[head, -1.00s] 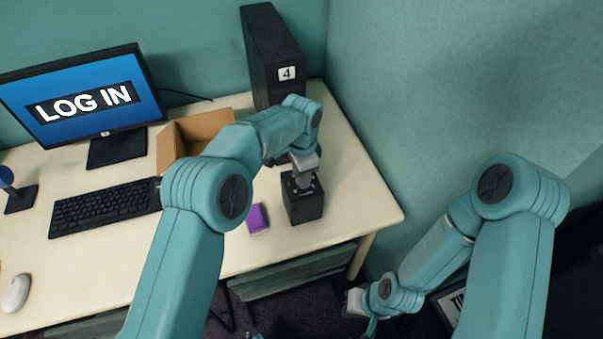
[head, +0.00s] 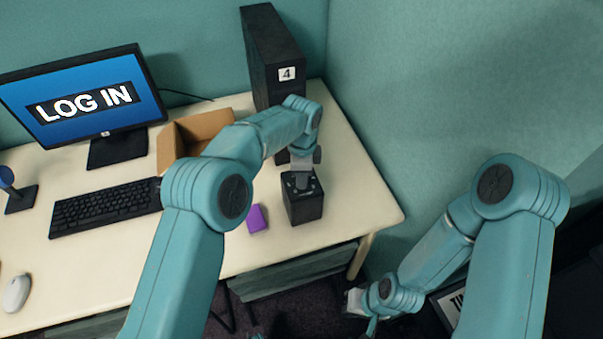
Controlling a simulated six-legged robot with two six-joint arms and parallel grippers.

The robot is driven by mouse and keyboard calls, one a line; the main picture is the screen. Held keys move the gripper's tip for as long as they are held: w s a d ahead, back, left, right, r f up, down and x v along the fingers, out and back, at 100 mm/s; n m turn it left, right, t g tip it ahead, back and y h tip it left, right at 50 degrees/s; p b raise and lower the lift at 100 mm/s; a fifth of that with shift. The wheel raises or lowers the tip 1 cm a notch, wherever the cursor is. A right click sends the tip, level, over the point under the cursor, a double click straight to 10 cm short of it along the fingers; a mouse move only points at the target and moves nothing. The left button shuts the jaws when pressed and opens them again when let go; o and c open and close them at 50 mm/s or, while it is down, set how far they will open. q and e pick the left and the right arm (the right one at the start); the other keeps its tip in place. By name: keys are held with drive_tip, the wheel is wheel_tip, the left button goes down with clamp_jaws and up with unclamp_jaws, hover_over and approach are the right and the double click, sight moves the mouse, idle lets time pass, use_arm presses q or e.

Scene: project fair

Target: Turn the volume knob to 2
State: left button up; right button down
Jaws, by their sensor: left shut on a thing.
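A small black box (head: 306,209) with white marks on its top stands near the right front part of the desk. The volume knob is on its top and is mostly hidden by my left gripper, so I cannot read its setting. My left gripper (head: 301,183) points down at the top of the box and is shut on the knob. My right gripper (head: 362,309) is low at the bottom, off the desk's front edge, and its fingers are too small and covered to read.
A purple block (head: 257,218) lies just left of the box. An open cardboard box (head: 167,147), a black tower marked 4 (head: 273,60), a keyboard (head: 104,208), a monitor (head: 84,97) and a mouse (head: 16,293) are on the desk (head: 365,200). The desk is bare right of the black box.

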use_arm(q)
drive_tip(key=o, duration=1)
drive_tip(key=shift+o, duration=0.2)
wheel_tip(320, 180, up, 8)
drive_tip(key=shift+d+r+b, duration=0.1)
drive_tip(key=shift+b, duration=0.2)
wheel_tip(320, 180, up, 8)
drive_tip(key=p, duration=0.2)
drive_tip(key=shift+s, duration=0.15)
